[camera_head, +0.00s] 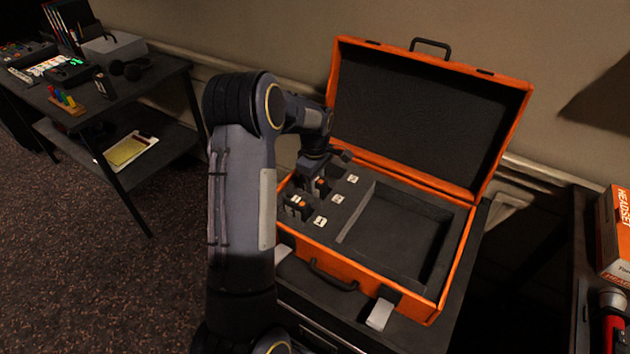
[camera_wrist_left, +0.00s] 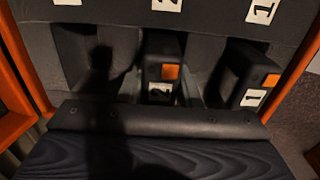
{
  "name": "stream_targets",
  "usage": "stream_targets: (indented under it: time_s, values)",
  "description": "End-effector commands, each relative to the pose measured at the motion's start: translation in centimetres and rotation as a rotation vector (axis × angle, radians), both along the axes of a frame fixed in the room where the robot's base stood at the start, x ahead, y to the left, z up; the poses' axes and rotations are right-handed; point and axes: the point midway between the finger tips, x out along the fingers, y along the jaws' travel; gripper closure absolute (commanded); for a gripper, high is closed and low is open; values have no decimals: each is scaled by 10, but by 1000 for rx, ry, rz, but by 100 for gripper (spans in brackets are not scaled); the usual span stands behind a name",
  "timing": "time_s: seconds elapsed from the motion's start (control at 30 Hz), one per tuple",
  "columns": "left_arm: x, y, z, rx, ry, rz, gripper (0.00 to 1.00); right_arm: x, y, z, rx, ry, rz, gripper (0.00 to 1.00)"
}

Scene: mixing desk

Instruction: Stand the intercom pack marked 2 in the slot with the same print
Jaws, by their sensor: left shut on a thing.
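The dark intercom pack marked 2 (camera_wrist_left: 160,48) has an orange patch and a white 2 label. It also shows partly in the head view (camera_head: 320,188). My left gripper (camera_head: 314,178) is shut on it, with fingers on either side in the wrist view. The pack looks upright in line with the white 2 print (camera_head: 338,199) on the foam, at its slot in the orange case (camera_head: 350,277). How deep it sits cannot be told. The slot's opening is mostly hidden by pack and gripper. My right gripper is not in view.
A pack marked 1 (camera_head: 297,204) stands beside it, by the 1 print (camera_head: 320,221). The print at the far slot (camera_head: 353,179) is by my gripper. The raised lid (camera_head: 420,110) is behind. A large empty recess (camera_head: 395,232) lies to the right.

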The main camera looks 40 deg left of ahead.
Motion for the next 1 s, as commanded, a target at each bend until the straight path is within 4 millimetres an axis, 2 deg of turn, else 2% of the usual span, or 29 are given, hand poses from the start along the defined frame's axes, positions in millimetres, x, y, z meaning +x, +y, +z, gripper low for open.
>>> stream_targets:
  time_s: [0.73, 0.77, 0.93, 1.0]
  values:
    - [-2, -1, -12, -4, 9, 0, 100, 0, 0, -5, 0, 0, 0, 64]
    - [-3, -1, -12, -4, 9, 1, 68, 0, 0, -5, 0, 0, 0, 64]
    - [-3, -1, -12, -4, 12, 2, 46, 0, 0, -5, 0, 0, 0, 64]
    - [-4, -1, -13, -5, 14, 2, 44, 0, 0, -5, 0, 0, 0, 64]
